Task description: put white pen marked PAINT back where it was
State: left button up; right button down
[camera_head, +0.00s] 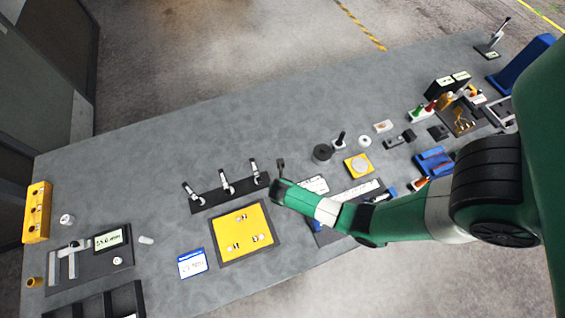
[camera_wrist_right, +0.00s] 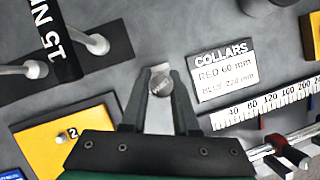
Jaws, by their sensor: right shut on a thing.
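My right gripper (camera_head: 281,168) hangs over the table just right of the black rack with the upright tools. In the right wrist view the gripper (camera_wrist_right: 160,88) is shut on a pale cylindrical thing, probably the white pen (camera_wrist_right: 160,84), seen nearly end-on with a round grey end facing the camera. No PAINT marking is readable, and how far its lower part is above the table cannot be told. In the head view the held thing cannot be made out. My left gripper is not in view.
A black rack (camera_head: 207,204) with three labelled upright tools stands left of the gripper. A yellow plate (camera_head: 228,222) with numbered spots lies in front. A COLLARS card (camera_wrist_right: 222,72) and a ruler (camera_wrist_right: 270,105) lie to the right. The table's rear middle is bare.

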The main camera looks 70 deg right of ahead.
jog(key=shift+f, duration=0.15)
jog(key=shift+f, duration=0.25)
jog(key=c, duration=0.7)
grip_release()
jog(key=shift+r, duration=0.25)
jog(key=p+v, duration=0.3)
jog(key=v, duration=0.9)
jog(key=shift+w, duration=0.1)
